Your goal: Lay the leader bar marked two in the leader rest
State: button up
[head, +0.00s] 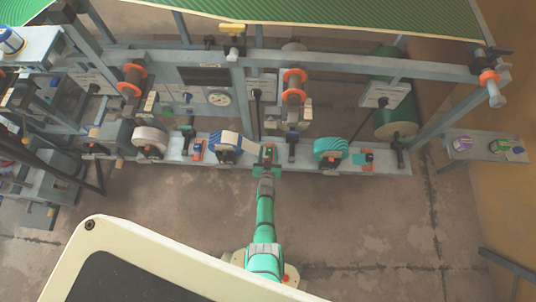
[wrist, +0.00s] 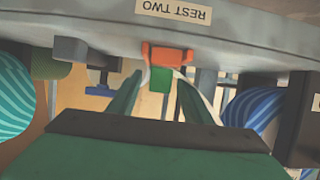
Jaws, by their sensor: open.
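In the wrist view an orange bracket (wrist: 167,55) sits at the edge of a grey rail, just under a label reading REST TWO (wrist: 173,11). A small green block (wrist: 160,79) sits against its lower side; I cannot tell whether this is the leader bar marked two, and no number is readable on it. My gripper (wrist: 160,92) is open, its two green fingers to either side of the block, and I see no clear contact. In the head view my gripper (head: 268,152) is at the bench's front edge, right of a blue roll (head: 226,147) with a pale sheet.
The grey bench (head: 310,163) carries other rolls, including a teal striped roll (head: 331,149) right of my gripper and a pale roll (head: 150,139) at the left. An overhead beam (head: 370,64) spans above. A side shelf (head: 482,158) stands at far right. The floor in front is clear.

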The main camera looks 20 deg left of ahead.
jog(key=v, duration=1)
jog(key=shift+s, duration=0.15)
jog(key=shift+r, duration=0.15)
jog(key=s+d+r+m+h, duration=0.1)
jog(key=s+d+r, duration=0.2)
jog(key=s+r, duration=0.3)
jog(key=s+d+r+t, duration=0.1)
jog(key=s+d+r, duration=0.2)
jog(key=s+r, duration=0.3)
jog(key=s+d+r+m+h, duration=0.1)
jog(key=s+d+r, duration=0.2)
jog(key=s+r, duration=0.25)
jog(key=s+d+r, duration=0.1)
jog(key=s+r, duration=0.1)
jog(key=r, duration=0.6)
jog(key=s+d+r+t+h, duration=0.1)
jog(key=s+d+r, duration=0.1)
jog(key=r, duration=0.5)
jog(key=s+d+r+m, duration=0.1)
jog(key=s+r, duration=0.3)
jog(key=r, duration=0.4)
jog(key=shift+s+d+r+h, duration=0.15)
jog(key=shift+d+r+h, duration=0.2)
jog(key=shift+d, duration=0.2)
jog(key=shift+f, duration=0.1)
jog(key=c, duration=0.4)
jog(key=shift+o, duration=0.2)
jog(key=shift+a, duration=0.1)
